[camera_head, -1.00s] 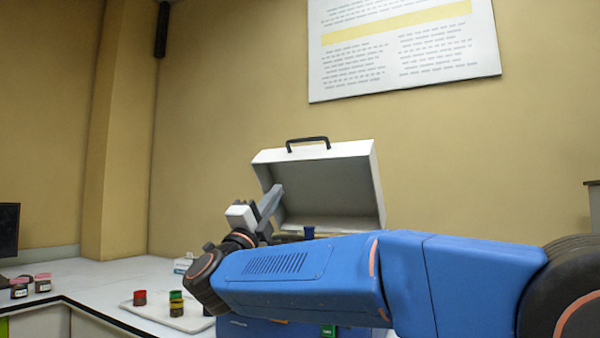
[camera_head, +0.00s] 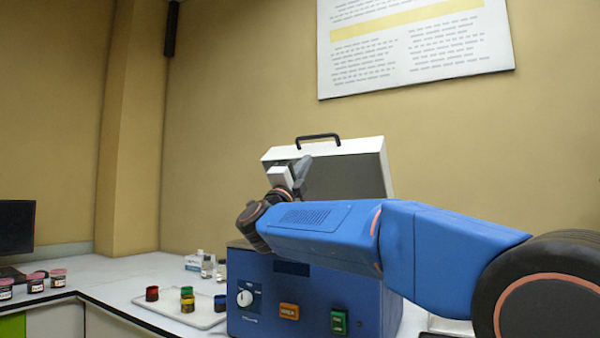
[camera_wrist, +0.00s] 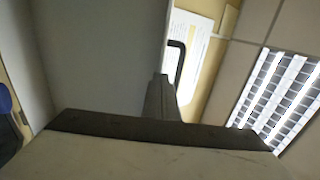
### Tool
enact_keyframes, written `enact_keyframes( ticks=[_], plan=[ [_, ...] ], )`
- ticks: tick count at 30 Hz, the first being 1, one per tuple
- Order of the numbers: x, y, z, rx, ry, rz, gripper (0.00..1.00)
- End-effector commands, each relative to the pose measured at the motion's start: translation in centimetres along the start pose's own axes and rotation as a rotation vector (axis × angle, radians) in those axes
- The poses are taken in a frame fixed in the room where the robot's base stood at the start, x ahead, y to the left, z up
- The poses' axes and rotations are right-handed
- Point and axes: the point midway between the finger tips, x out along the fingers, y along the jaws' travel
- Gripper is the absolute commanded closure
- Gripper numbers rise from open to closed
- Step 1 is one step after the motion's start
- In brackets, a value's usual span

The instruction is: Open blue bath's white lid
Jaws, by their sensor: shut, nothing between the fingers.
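The blue bath (camera_head: 300,300) stands on the bench with a dial and an orange and a green switch on its front. Its white lid (camera_head: 275,154) is raised and stands upright at the back, its grey inner side facing me and its black handle (camera_head: 318,138) on top. My gripper (camera_head: 304,165) is shut and empty, in front of the lid's inner side at the upper left. In the wrist view the lid's inner side (camera_wrist: 95,50) fills the left, and the handle (camera_wrist: 178,62) shows past the gripper (camera_wrist: 160,82). Whether the fingers touch the lid is unclear.
A white tray (camera_head: 205,321) with several small coloured-capped jars lies left of the bath. Small bottles (camera_head: 207,265) stand behind it. More jars (camera_head: 35,283) and a monitor (camera_head: 17,226) are at the far left. A poster (camera_head: 415,45) hangs on the wall.

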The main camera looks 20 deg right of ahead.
Motion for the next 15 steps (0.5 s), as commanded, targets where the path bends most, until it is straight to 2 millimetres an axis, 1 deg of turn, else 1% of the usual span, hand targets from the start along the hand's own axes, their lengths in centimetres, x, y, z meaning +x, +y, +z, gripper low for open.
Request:
enact_keyframes(
  ticks=[3, 15],
  plan=[
    [0.5, -0.02, 0.0, 0.0, 0.0, 0.0, 1.0],
    [0.76, -0.03, -0.01, 0.0, 0.001, 0.005, 1.0]
  ],
)
